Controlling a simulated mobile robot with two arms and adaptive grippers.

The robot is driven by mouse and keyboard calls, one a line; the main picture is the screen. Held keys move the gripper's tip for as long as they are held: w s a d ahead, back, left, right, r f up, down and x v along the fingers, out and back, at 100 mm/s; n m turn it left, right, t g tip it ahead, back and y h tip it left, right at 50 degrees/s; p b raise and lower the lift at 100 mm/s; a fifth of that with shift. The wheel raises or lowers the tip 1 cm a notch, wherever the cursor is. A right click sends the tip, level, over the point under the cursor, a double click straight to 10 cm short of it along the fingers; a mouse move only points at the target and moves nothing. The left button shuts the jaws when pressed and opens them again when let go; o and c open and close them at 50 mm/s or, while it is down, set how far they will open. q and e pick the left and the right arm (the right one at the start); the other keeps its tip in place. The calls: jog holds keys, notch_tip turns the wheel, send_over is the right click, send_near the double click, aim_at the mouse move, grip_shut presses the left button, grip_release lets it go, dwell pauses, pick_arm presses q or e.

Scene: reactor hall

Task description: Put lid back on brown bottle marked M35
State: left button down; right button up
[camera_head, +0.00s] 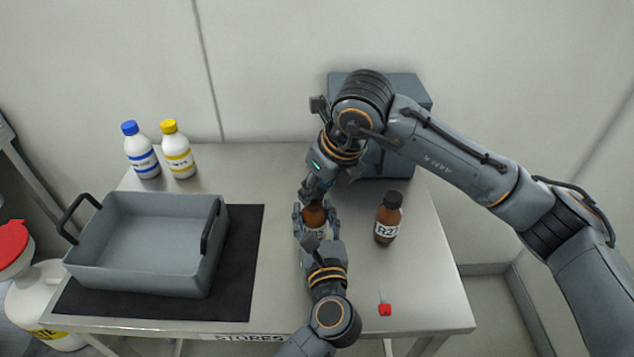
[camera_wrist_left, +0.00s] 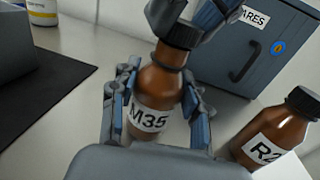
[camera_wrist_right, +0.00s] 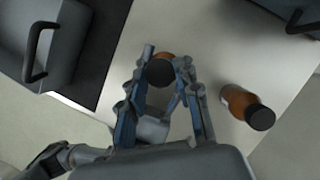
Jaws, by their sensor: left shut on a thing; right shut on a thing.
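The brown bottle marked M35 (camera_wrist_left: 150,100) stands upright on the steel table. My left gripper (camera_head: 315,216) is shut around its body from the front, its fingers on both sides of the label in the left wrist view. The black lid (camera_wrist_left: 178,34) is at the bottle's mouth, in line with the neck. My right gripper (camera_head: 312,190) comes down from above and is shut on the lid. In the right wrist view the lid (camera_wrist_right: 160,72) shows between its fingertips with brown glass just beyond. I cannot tell whether the lid is fully seated.
A capped brown bottle (camera_head: 387,218) with a partly readable R2 label stands to the right. A grey handled bin (camera_head: 145,240) is on a black mat (camera_head: 240,290) at left. Two white bottles stand behind it. A grey cabinet (camera_head: 415,95) is at the back; a red-tipped item (camera_head: 385,309) is front right.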

jog(key=shift+f, duration=0.6)
dwell(0.4)
